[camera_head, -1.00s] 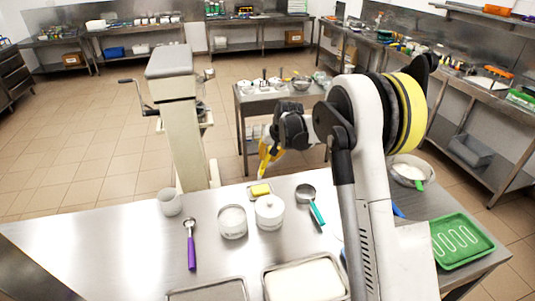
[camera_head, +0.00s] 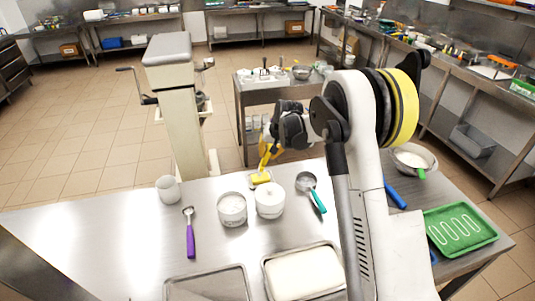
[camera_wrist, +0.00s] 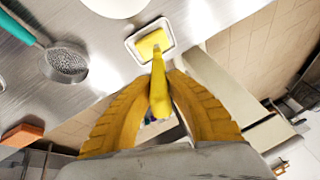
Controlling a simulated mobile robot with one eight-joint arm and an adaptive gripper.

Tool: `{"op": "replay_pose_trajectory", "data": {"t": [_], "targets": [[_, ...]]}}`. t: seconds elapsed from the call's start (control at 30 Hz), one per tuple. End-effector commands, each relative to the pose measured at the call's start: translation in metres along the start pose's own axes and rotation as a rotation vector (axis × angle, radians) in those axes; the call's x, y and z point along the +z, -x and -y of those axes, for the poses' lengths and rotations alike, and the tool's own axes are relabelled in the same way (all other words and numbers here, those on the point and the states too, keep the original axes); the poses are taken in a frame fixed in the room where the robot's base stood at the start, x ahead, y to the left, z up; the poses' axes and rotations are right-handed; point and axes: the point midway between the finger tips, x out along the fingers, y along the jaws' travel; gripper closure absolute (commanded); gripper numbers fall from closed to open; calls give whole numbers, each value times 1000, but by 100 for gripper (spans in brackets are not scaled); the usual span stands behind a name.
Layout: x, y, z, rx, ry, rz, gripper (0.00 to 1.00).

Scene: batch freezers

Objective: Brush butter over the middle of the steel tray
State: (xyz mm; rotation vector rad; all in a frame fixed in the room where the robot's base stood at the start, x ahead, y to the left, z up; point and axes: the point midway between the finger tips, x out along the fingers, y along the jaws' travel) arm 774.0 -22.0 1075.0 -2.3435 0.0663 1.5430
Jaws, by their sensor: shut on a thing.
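My gripper (camera_head: 266,152), with yellow fingers, is shut on a slim yellow brush (camera_wrist: 159,88). In the wrist view the brush points away from the fingers, its far end over the butter (camera_wrist: 152,44) in a small white dish (camera_wrist: 134,47). Whether it touches the butter I cannot tell. In the head view the butter (camera_head: 260,179) sits near the table's far edge, just below the gripper. An empty steel tray (camera_head: 208,287) lies at the near edge, cut off by the frame. Beside it, another metal tray (camera_head: 268,288) holds a white slab (camera_head: 305,273).
A white lidded pot (camera_head: 269,202), a bowl of white stuff (camera_head: 232,211), a cup (camera_head: 168,189), a purple-handled spoon (camera_head: 190,238) and a teal-handled strainer (camera_head: 317,200) stand around the dish. A green tray (camera_head: 460,236) lies far right. The table's left side is clear.

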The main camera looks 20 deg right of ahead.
Motion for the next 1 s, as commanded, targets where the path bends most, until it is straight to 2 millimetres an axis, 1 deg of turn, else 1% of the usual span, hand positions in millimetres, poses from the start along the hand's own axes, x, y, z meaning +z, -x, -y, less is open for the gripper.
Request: {"op": "replay_pose_trajectory", "data": {"t": [1.0], "targets": [[3, -9, -2, 0, 0, 0, 100]]}}
